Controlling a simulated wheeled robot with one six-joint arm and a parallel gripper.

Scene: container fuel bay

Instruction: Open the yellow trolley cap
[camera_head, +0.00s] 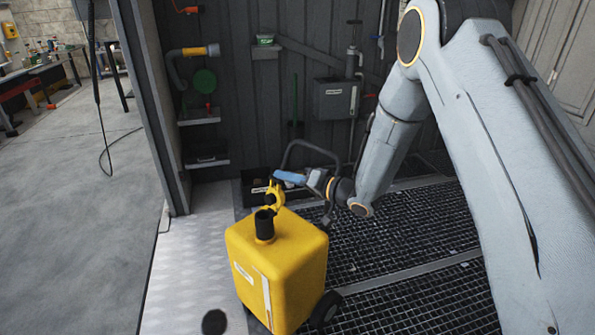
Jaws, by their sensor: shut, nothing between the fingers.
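The yellow trolley (290,262) is a boxy tank with white labels on its side and a black wheel at its lower right. A black filler neck (264,224) rises from its top. The yellow cap (275,194) stands raised above the neck, with the dark neck opening showing beneath it. My gripper (281,177) reaches in from the right, with its blue end just above and beside the top of the cap. It is shut with nothing between the fingers. I cannot tell whether it touches the cap.
A dark open bin (252,190) stands behind the trolley by the wall. Shelves (200,117), a hose with a yellow end (192,52) and a grey box (336,99) are on the wall. Grating (400,250) covers the right floor. Open concrete floor (90,220) lies left, beyond the doorway.

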